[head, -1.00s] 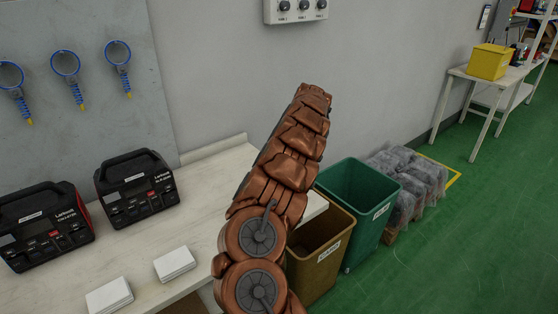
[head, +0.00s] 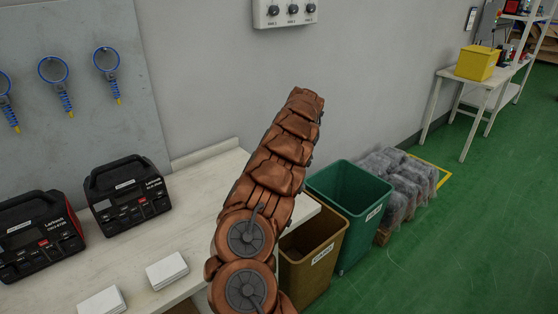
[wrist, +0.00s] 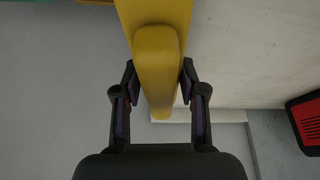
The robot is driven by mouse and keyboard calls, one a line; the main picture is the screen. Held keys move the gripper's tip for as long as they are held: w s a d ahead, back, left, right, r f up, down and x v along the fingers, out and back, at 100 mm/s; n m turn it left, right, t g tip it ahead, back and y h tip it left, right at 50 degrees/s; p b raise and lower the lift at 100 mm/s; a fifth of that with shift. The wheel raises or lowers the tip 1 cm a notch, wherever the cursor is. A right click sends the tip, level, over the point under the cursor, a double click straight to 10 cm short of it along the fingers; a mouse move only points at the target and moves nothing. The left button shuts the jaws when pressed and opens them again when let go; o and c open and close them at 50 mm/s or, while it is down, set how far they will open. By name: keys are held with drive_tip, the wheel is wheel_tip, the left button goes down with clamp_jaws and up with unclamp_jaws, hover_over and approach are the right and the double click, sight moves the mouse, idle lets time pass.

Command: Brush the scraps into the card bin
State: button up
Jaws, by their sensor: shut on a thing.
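My gripper (wrist: 159,82) is shut on a yellow handle-like piece (wrist: 156,55), with a finger on each side of it. It looks like a brush handle, but no bristles show; its far end runs out of the top of the wrist view. In the head view my copper-coloured arm hides the gripper and the held piece. The brown card bin (head: 318,276), with a white label, stands on the floor past the right end of the pale bench (head: 205,209), partly behind my arm. I cannot make out any scraps; my arm covers part of the bench.
A green bin (head: 368,226) stands beside the brown one, with grey wrapped bundles (head: 402,185) behind it. Black devices (head: 127,200) and white card stacks (head: 167,270) sit on the bench's left part. A yellow box (head: 476,63) is on a far table. The green floor at right is clear.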

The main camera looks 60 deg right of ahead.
drive_tip(key=shift+r, duration=0.15)
drive_tip(key=shift+r+p, duration=1)
drive_tip(key=shift+r, duration=2.35)
